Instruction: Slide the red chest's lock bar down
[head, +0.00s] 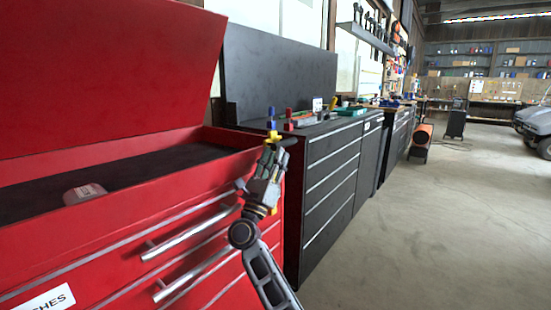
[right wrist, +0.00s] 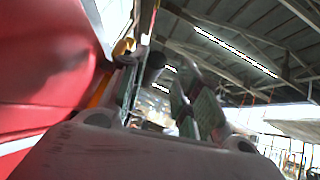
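The red chest (head: 150,215) stands at the left in the head view, its lid (head: 95,70) raised. My right gripper (head: 268,163) is at the chest's front right corner, pointing up. In the right wrist view its two fingers (right wrist: 163,95) stand apart with a gap between them. A yellow-orange strip (right wrist: 100,90) with a yellow end (right wrist: 123,47) runs beside the left finger, along the red chest side. It may be the lock bar; I cannot tell whether the finger touches it. In the head view my gripper hides much of that corner. My left gripper is not in view.
The chest has drawers with long metal handles (head: 190,232). A pale red-and-white object (head: 85,193) lies in its open top. A black drawer cabinet (head: 332,170) stands close to its right, with small coloured items on top. The concrete floor (head: 430,225) at the right is clear.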

